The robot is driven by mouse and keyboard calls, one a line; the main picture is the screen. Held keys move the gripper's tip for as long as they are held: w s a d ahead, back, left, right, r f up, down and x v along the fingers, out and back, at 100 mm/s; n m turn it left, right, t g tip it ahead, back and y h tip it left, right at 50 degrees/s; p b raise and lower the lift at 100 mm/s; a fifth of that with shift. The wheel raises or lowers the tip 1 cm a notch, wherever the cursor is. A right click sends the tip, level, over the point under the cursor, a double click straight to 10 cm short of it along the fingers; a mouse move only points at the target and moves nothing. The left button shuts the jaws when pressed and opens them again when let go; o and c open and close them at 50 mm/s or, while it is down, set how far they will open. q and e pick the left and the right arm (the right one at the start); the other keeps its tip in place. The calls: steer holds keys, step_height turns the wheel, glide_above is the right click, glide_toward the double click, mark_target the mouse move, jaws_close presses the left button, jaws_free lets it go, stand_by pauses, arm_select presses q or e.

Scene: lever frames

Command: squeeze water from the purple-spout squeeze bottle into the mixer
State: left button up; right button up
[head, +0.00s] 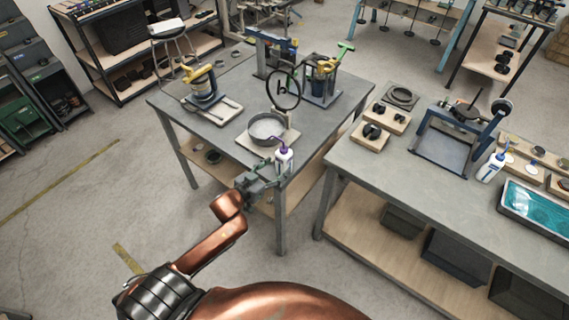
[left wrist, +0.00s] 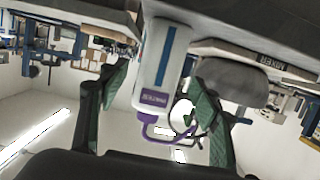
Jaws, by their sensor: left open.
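The squeeze bottle (head: 284,160) is white with a purple spout and stands upright at the near corner of the left table. In the left wrist view, which looks upside down, the bottle (left wrist: 158,75) has a blue stripe and a purple label. My left gripper (head: 262,181) is open at the bottle's near side. In the wrist view its green-padded fingers (left wrist: 165,85) are spread, with the bottle between them; contact cannot be told. The mixer's round grey bowl (head: 268,127) sits just behind the bottle. A MIXER sign (left wrist: 274,62) shows in the wrist view. My right gripper is out of view.
On the same table (head: 227,137) stand a black handwheel (head: 283,88), a yellow-topped device (head: 203,84) and a green-handled stand (head: 322,84). A second bottle, with a blue spout (head: 492,165), is on the right table beside a teal tray (head: 505,206). A floor gap separates the tables.

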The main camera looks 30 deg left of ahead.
mark_target(279, 165)
arm_select(q)
steer(key=x, duration=0.3)
steer(key=shift+w, duration=0.1)
steer(key=shift+x, duration=1.15)
steer(key=shift+c, duration=0.7)
steer(key=c, duration=0.7)
